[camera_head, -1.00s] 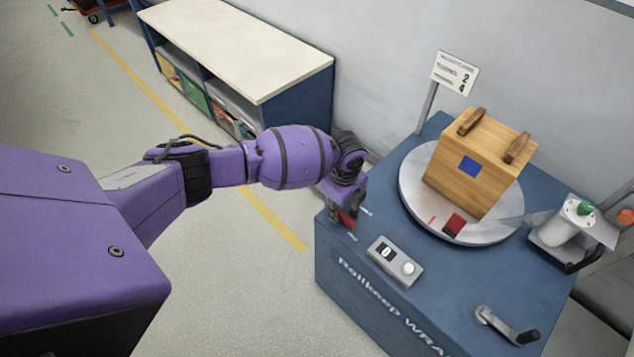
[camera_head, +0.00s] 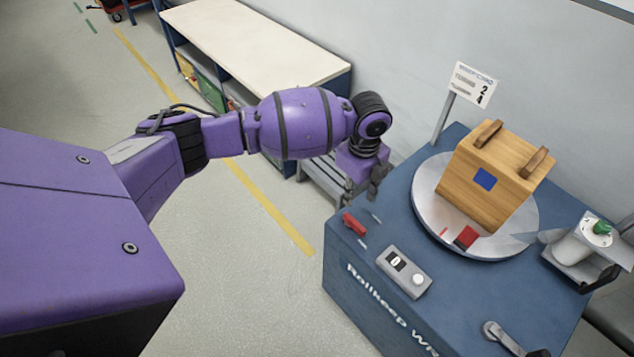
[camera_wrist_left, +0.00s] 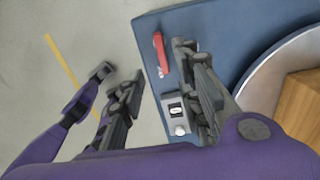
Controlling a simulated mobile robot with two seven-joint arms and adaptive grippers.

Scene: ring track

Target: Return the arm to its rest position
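My left arm is purple and reaches in from the left of the head view. Its left gripper (camera_head: 377,184) hangs in the air near the left back corner of the blue wrapping machine (camera_head: 345,290). In the left wrist view the two dark fingers of the left gripper (camera_wrist_left: 158,88) stand wide apart with nothing between them. A red lever (camera_head: 354,224) on the machine's top is clear of the fingers; it also shows in the left wrist view (camera_wrist_left: 161,54).
A wooden box (camera_head: 492,180) with a blue square sits on the machine's round turntable (camera_head: 425,195). A grey control box (camera_head: 404,272), a crank handle (camera_head: 505,338) and a film roll holder (camera_head: 580,250) stand around it. A white-topped bench (camera_head: 255,45) is behind my arm.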

